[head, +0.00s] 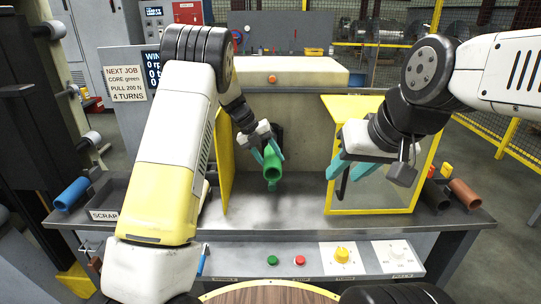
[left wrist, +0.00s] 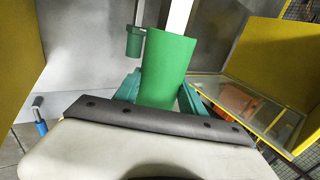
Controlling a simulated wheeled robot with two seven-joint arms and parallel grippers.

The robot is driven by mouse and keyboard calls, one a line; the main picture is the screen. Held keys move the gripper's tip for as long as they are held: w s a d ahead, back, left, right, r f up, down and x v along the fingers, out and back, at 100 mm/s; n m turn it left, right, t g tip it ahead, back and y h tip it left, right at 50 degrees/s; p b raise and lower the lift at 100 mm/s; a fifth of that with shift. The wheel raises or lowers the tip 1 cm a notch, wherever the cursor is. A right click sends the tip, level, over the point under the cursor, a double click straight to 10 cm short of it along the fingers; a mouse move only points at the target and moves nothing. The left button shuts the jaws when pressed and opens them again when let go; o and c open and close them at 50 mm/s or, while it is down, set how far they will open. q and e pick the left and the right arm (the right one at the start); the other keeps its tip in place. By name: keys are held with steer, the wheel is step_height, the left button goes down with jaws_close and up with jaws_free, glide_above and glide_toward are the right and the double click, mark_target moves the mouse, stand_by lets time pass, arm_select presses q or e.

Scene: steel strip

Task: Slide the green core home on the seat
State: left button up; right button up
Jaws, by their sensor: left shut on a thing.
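The green core (head: 273,163) is a short green tube in the middle of the head view, in front of a dark round part (head: 277,135) that may be the seat. My left gripper (head: 268,155) is shut on the core. In the left wrist view the core (left wrist: 168,68) stands between the teal fingers (left wrist: 160,92). A pale bar shows beyond its top end, and a small green cylinder (left wrist: 134,42) is at its left. I cannot tell whether the core touches the seat. My right gripper (head: 352,168) looks open, its teal fingers apart, near the right guard panel.
Yellow-edged guard panels stand at left (head: 224,165) and right (head: 405,209) of the work space. A blue tube (head: 72,194) lies at the bench's left; black and brown tubes (head: 465,193) lie at its right. Buttons and dials line the front panel (head: 300,261).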

mark_target(270, 147)
arm_select(q)
steer(key=shift+w, duration=4)
steer(key=shift+w, duration=0.45)
steer(key=shift+w, duration=0.8)
steer(key=o, duration=1.5)
steer(key=v, duration=0.7)
steer(key=shift+a+r, duration=0.2)
steer(key=shift+r, duration=0.1)
steer(key=shift+s, duration=0.1)
